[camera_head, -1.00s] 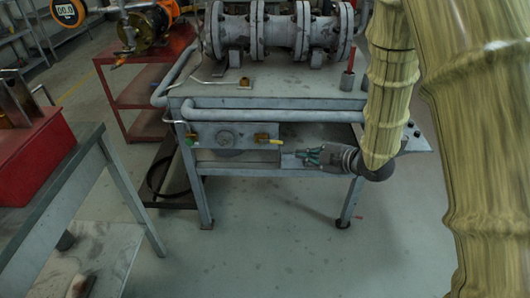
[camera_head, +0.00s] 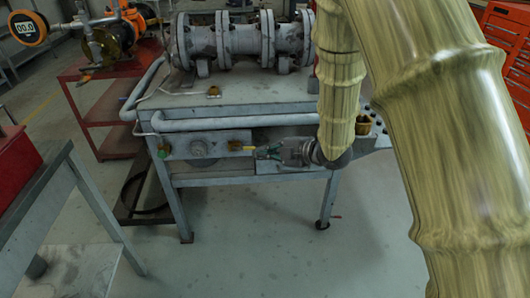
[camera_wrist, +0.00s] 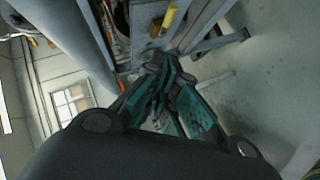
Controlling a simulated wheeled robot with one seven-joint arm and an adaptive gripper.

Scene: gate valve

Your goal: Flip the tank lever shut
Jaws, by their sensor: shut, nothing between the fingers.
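A small yellow-handled lever (camera_head: 241,146) sticks out from the front panel of the grey metal bench; it looks like the tank lever. The yellow handle also shows near the top of the wrist view (camera_wrist: 169,18). My gripper (camera_head: 258,152), with green finger pads, is just right of the lever in the head view. It points left along the bench front. I cannot tell whether its tips touch the handle. The fingers (camera_wrist: 160,70) are closed together with nothing between them, and the yellow handle lies beyond their tips in the wrist view.
A large grey flanged pipe assembly (camera_head: 245,42) stands on the bench top (camera_head: 270,97). A grey pipe (camera_head: 235,123) runs along the bench's front edge, above the panel. A red cart (camera_head: 108,88) stands behind left, another table at front left. Floor in front is clear.

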